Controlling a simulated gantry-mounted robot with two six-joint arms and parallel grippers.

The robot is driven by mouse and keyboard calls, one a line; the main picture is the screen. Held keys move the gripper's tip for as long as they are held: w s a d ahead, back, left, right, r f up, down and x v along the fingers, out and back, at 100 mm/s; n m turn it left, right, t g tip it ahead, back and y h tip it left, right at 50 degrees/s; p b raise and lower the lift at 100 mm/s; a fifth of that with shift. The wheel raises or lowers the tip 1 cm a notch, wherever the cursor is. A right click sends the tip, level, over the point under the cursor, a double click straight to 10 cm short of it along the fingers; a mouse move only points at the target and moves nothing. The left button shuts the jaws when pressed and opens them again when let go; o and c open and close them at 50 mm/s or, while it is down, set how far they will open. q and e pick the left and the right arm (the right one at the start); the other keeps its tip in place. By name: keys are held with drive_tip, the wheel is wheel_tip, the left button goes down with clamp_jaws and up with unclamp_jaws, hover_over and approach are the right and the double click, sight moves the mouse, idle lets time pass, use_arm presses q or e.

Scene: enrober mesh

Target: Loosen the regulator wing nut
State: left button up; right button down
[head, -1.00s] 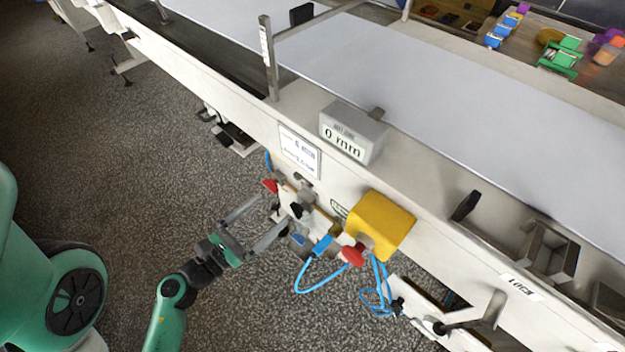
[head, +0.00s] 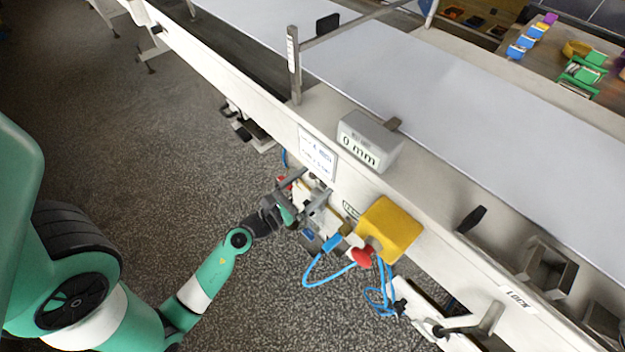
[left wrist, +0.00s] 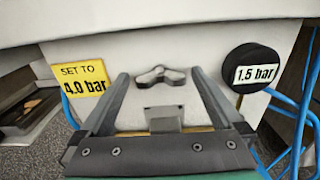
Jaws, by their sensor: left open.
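The grey wing nut (left wrist: 160,75) sits on the pale regulator face (left wrist: 215,50) in the left wrist view, its wings lying roughly level. My left gripper (head: 315,184) is open at the regulator on the machine's side in the head view. In the left wrist view its two fingers stand on either side of the wing nut, with gaps between; I cannot tell whether the tips reach its depth. A yellow label (left wrist: 82,78) reads "SET TO 4.0 bar". A round black gauge (left wrist: 252,70) reads "1.5 bar". The wing nut is hidden behind my gripper in the head view.
A yellow box (head: 390,228) with a red button (head: 361,257) is right of the regulator. Blue hoses (head: 318,283) loop below. A display (head: 368,140) reading 0 mm sits on the rail above. Open floor lies left of the machine.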

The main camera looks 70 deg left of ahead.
use_arm(q)
drive_tip(key=c, duration=1.2)
